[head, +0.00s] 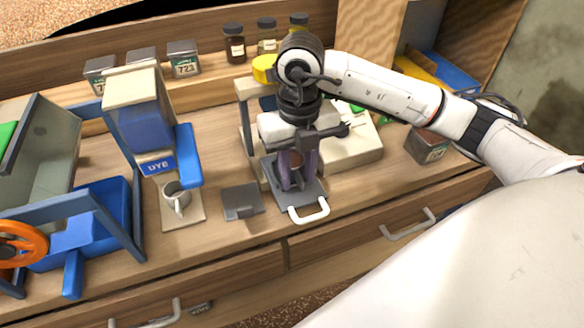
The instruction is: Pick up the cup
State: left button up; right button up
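A small grey-white cup (178,199) stands upright on a pale square pad (183,219) below the blue dispenser marked DYE. My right gripper (297,178) points down over a dark grey tray (315,191) with a white handle, to the right of the cup and well apart from it. Its two fingers look purplish, with a small reddish-brown patch between them. I cannot tell whether that patch is a held thing or something behind, nor how far the fingers are apart. My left gripper is not in view.
The DYE dispenser (145,125) with its blue lever (188,155) stands over the cup. A grey plate (242,202) lies between cup and tray. A blue device with an orange wheel (20,243) is at left. Jars (234,45) and tins line the back shelf.

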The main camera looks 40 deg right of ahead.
grip_shut()
dwell(0.3)
